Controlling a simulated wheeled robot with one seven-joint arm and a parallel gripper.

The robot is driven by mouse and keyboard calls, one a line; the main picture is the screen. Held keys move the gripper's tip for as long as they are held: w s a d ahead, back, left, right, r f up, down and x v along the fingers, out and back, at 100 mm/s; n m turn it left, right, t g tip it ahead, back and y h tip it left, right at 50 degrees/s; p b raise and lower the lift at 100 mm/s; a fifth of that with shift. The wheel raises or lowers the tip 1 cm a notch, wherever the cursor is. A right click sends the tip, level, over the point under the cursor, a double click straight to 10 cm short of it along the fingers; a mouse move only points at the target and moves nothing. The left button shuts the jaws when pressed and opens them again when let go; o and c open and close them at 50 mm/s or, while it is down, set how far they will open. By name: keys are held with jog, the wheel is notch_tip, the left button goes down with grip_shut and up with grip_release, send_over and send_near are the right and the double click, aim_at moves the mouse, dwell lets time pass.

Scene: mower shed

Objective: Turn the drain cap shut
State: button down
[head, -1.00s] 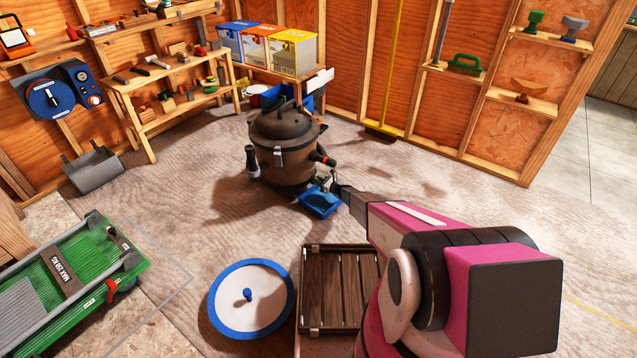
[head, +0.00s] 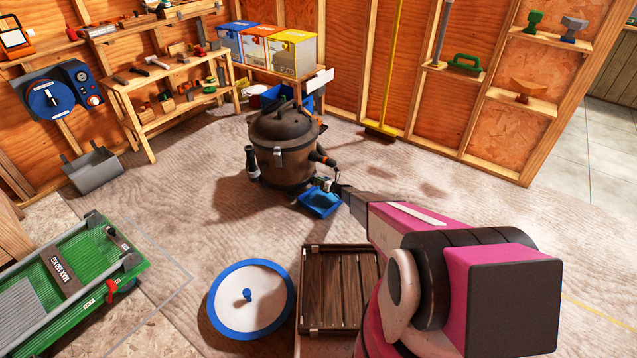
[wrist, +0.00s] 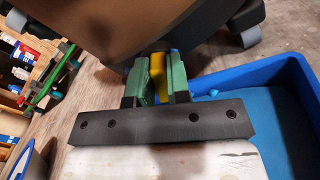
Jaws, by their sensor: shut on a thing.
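The brown shop vacuum (head: 284,165) stands on the floor in the middle of the head view. Its dark rounded body (wrist: 120,25) fills the top of the wrist view. A yellow drain cap (wrist: 157,75) shows low on that body. My gripper (wrist: 156,82) has its green pads shut on the cap, one on each side. In the head view my gripper (head: 335,187) reaches the vacuum's lower right side, and the cap itself is too small and hidden to make out there. Whether the cap is fully turned cannot be told.
A blue tray (head: 320,203) lies on the floor below the gripper; its rim (wrist: 250,76) is close on the right in the wrist view. A round white lid with a blue edge (head: 275,320) and a slatted crate (head: 312,328) lie nearer.

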jog(key=m, duration=0.6)
jog(key=shift+w+d+f+m, duration=0.15)
jog(key=shift+w+f+m, duration=0.05)
jog(key=shift+f+m, duration=0.1)
jog(key=m, duration=0.6)
jog(key=shift+w+f, duration=0.1)
jog(key=shift+f, duration=0.25)
jog(key=c, duration=1.1)
grip_release()
jog(key=shift+d, duration=0.15)
jog(key=v, duration=1)
jog(key=shift+s+d, duration=0.25)
